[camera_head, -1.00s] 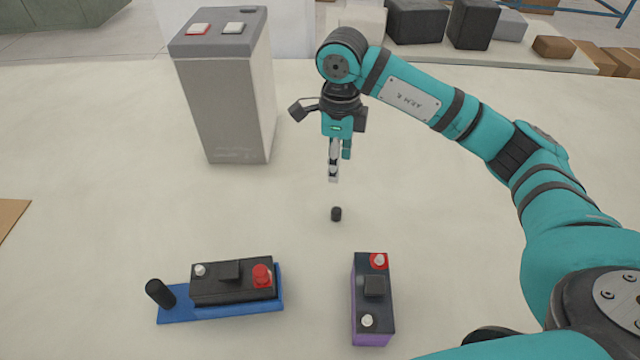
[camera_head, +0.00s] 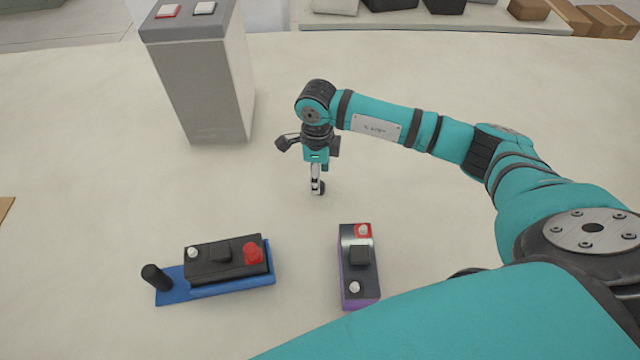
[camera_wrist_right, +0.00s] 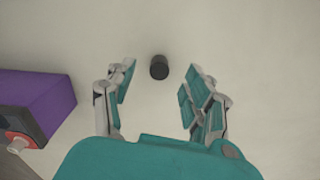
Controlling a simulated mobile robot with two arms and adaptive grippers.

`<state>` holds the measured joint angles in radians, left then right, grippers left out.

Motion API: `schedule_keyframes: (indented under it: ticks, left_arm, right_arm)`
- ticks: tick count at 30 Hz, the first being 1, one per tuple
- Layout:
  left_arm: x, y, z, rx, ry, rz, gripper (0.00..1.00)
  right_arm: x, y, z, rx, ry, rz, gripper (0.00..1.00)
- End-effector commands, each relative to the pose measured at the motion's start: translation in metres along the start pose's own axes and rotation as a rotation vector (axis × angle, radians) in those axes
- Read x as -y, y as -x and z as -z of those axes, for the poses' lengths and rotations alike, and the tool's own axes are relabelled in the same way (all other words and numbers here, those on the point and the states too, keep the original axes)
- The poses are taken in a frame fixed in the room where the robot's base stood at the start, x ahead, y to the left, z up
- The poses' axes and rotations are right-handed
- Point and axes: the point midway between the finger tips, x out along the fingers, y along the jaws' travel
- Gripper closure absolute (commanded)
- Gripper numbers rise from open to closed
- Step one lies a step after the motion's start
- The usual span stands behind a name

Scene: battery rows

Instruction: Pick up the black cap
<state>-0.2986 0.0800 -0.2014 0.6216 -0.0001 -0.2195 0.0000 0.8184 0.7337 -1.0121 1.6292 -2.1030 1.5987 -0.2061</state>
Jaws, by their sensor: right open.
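The black cap (camera_head: 321,188) is a small dark cylinder on the pale table. In the head view it is partly hidden behind the fingers of my right gripper (camera_head: 316,190). In the right wrist view the cap (camera_wrist_right: 159,67) lies between the lines of the two open fingers, just ahead of the tips. The right gripper (camera_wrist_right: 160,82) is open and empty there, pointing down. I cannot tell from the views whether the fingers touch the table. My left gripper is not in view.
A battery on a blue tray (camera_head: 220,289) with a black post (camera_head: 156,277) stands at front left. A purple-black battery (camera_head: 358,265) stands nearer, also in the right wrist view (camera_wrist_right: 45,98). Table around the cap is clear.

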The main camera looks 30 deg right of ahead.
Motion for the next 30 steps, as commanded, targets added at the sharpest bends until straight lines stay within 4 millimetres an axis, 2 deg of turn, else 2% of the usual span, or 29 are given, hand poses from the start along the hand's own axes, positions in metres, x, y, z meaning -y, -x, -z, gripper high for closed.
schedule_keyframes:
  ticks: [3,7,16,25,30]
  left_arm:
    - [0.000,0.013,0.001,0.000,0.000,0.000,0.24]
    - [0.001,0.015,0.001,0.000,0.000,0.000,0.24]
    - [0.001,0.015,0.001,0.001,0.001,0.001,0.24]
    - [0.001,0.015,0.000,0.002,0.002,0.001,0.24]
    - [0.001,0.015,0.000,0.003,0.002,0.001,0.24]
  right_arm:
    - [-0.001,-0.017,0.006,-0.005,-0.001,-0.005,0.47]
    - [0.000,-0.035,0.005,-0.002,-0.001,-0.003,0.47]
    - [0.000,-0.041,0.005,-0.001,0.001,0.000,0.47]
    - [0.001,-0.041,0.005,-0.001,0.000,0.000,0.85]
    - [0.001,-0.041,0.005,0.000,0.000,0.000,0.88]
